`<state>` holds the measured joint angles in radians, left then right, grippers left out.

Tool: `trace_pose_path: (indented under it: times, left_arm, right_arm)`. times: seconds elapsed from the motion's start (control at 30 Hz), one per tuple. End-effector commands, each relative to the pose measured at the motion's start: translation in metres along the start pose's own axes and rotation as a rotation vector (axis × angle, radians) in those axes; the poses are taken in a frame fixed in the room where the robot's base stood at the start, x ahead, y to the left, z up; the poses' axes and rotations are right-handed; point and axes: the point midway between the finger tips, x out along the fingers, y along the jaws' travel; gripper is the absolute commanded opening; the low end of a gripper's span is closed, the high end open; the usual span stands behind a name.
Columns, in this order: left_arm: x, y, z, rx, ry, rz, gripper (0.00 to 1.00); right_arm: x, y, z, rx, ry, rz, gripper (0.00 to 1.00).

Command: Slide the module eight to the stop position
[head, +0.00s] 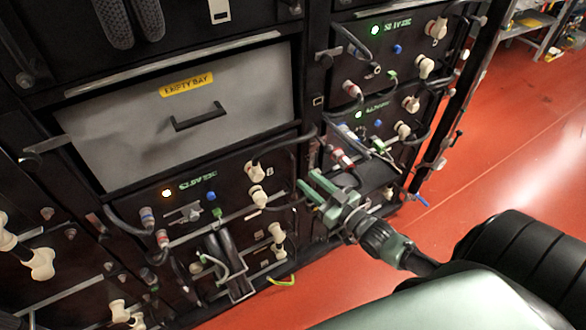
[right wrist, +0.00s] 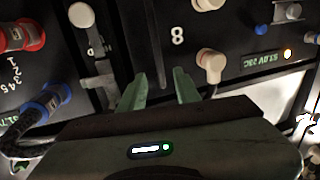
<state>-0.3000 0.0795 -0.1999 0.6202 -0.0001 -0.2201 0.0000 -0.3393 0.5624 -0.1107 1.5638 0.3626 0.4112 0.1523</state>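Module eight (head: 232,184) is a black-fronted unit with a "8" label, green readout, orange light and white connectors at its right. It sits in the left rack column, below the empty bay. In the right wrist view its face (right wrist: 228,35) shows the "8", a 51.0V readout and the orange light. My right gripper (head: 306,180) has green fingers. It is beside the module's right edge, near the rack post. In the right wrist view the fingers (right wrist: 158,84) are apart with nothing visibly held between them. Whether they touch anything is unclear. My left gripper is out of view.
A grey panel labelled EMPTY BAY (head: 140,140) is above module eight. Modules with green lights (head: 392,52) fill the right column. Cables (head: 120,226) loop across the fronts, and a black rack post (right wrist: 150,45) stands ahead of my right fingers. The red floor (head: 500,140) is open at right.

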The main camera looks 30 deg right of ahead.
Motion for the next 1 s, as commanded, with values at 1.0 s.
trace_pose_path:
  times: [1.0]
  left_arm:
    - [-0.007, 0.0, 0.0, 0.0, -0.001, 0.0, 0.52]
  right_arm:
    - [0.073, 0.0, 0.001, -0.001, -0.003, 0.001, 0.0]
